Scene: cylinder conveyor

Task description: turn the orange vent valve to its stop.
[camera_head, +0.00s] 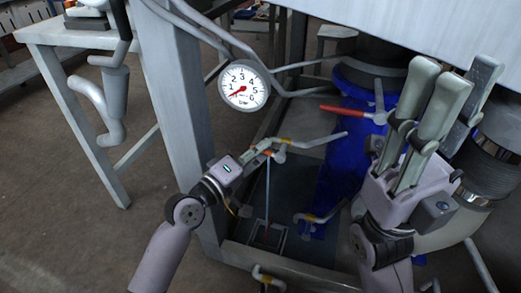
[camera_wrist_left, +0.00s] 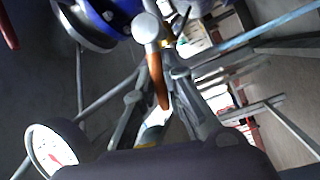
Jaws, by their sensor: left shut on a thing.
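The orange vent valve's handle (camera_head: 278,155) shows in the head view below and right of the gauge, at a pipe with a grey end. In the left wrist view, the orange handle (camera_wrist_left: 158,82) hangs from a round grey hub between my fingers. My left gripper (camera_head: 264,149) is shut on this handle; its fingers (camera_wrist_left: 154,100) lie on both sides of it and partly hide it. My right gripper (camera_head: 450,85) is raised at the right with fingers pointing up, apart and empty.
A round gauge (camera_head: 244,86) has its red needle at the low end. A red-handled valve (camera_head: 343,109) sits by a blue cylinder (camera_head: 345,150). A grey frame post (camera_head: 180,100) stands close left of my left gripper.

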